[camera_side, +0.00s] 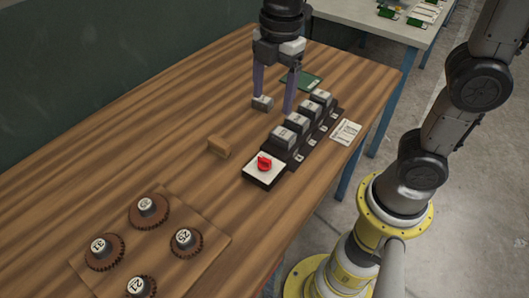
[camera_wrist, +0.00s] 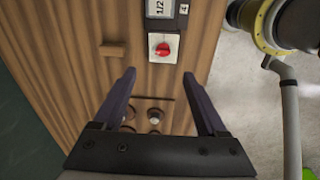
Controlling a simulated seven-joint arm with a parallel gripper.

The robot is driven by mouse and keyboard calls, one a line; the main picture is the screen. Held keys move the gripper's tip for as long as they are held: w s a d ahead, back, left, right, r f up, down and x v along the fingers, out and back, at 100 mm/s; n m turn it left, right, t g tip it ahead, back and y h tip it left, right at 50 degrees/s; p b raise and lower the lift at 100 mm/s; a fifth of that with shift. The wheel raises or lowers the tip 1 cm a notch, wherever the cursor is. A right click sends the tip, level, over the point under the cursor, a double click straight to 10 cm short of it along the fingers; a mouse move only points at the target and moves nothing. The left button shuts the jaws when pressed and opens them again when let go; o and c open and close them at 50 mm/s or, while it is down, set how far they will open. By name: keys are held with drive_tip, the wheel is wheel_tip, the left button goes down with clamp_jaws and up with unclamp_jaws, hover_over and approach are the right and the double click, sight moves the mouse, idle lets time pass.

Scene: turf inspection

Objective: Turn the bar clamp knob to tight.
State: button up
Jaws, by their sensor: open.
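The bar clamp knob appears to be the red knob (camera_side: 264,163) on a white square plate (camera_side: 252,173) at the near end of a black rack. In the wrist view the red knob (camera_wrist: 163,49) shows ahead of my fingertips, roughly centred between them. Its setting cannot be read. My gripper (camera_side: 274,104) is open, with two purple fingers pointing down, farther back over the table than the knob and apart from it. The open fingers (camera_wrist: 160,74) hold nothing in the wrist view.
The black rack (camera_side: 299,157) holds several grey blocks behind the knob. A small grey block (camera_side: 262,103) is near my left fingertip. A wooden block (camera_side: 219,147) lies left of the knob. A board (camera_side: 205,262) with toothed discs lies at front left. A white card (camera_side: 346,132) is at right.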

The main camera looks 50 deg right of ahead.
sight(265, 158)
drive_tip(key=shift+n+g, duration=0.3)
drive_tip(key=shift+g, duration=0.1)
drive_tip(key=f, duration=0.5)
drive_tip(key=a+f, duration=0.1)
drive_tip(key=f, duration=0.4)
drive_tip(key=a+f, duration=0.1)
drive_tip(key=f, duration=0.5)
drive_tip(key=shift+w+f, duration=0.1)
drive_tip(key=shift+w, duration=0.2)
clamp_jaws()
